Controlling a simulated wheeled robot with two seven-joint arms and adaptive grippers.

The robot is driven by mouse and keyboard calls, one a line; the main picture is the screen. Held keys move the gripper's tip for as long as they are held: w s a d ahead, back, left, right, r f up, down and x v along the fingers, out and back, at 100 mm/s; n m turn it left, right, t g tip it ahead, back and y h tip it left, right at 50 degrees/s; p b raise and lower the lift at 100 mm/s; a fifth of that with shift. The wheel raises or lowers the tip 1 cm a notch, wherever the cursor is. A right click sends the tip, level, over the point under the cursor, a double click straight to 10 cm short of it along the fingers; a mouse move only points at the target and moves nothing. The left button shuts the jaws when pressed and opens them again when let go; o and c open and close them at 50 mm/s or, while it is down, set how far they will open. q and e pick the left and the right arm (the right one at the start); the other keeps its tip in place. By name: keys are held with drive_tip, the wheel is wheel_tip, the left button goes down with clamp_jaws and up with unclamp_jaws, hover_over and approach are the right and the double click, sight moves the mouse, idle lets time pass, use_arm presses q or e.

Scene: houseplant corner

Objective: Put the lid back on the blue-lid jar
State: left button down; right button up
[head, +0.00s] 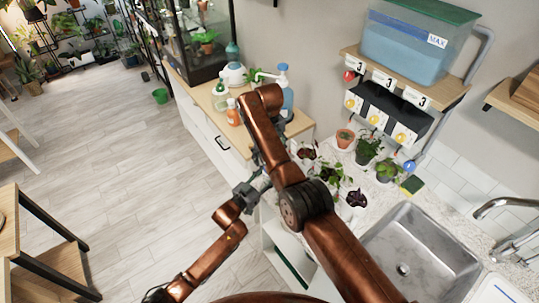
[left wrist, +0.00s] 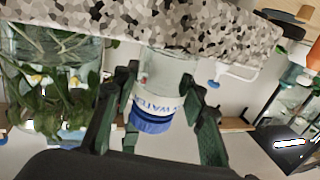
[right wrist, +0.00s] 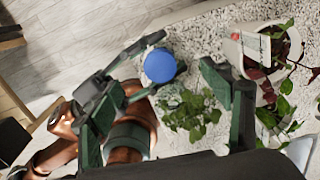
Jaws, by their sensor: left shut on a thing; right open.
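The blue-lid jar (left wrist: 168,72) is clear glass with a white band lettered "WATER". It stands on the speckled counter and appears upside down in the left wrist view. Its blue lid (left wrist: 151,123) is on the jar's top there; whether it is fully seated I cannot tell. My left gripper (left wrist: 165,98) is shut on the jar from the side, just below the lid. In the right wrist view, the round lid (right wrist: 160,65) faces up. My right gripper (right wrist: 160,80) is open and empty above it. In the head view, my right arm hides the jar and lid; my left gripper (head: 263,184) reaches behind that arm.
A leafy plant (right wrist: 195,112) stands close beside the lid, and a tagged white pot (right wrist: 250,45) lies to the right. A glass vessel with cuttings (left wrist: 45,60) is near my left gripper. The sink (head: 420,250) is at the right; spray bottles stand behind.

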wheel_tip(320, 180, up, 8)
drive_tip(key=shift+f, duration=0.25)
idle(0.4)
use_arm(q)
drive_tip(key=c, duration=1.1)
unclamp_jaws()
drive_tip(key=shift+c, duration=0.2)
drive_tip(key=v, duration=1.2)
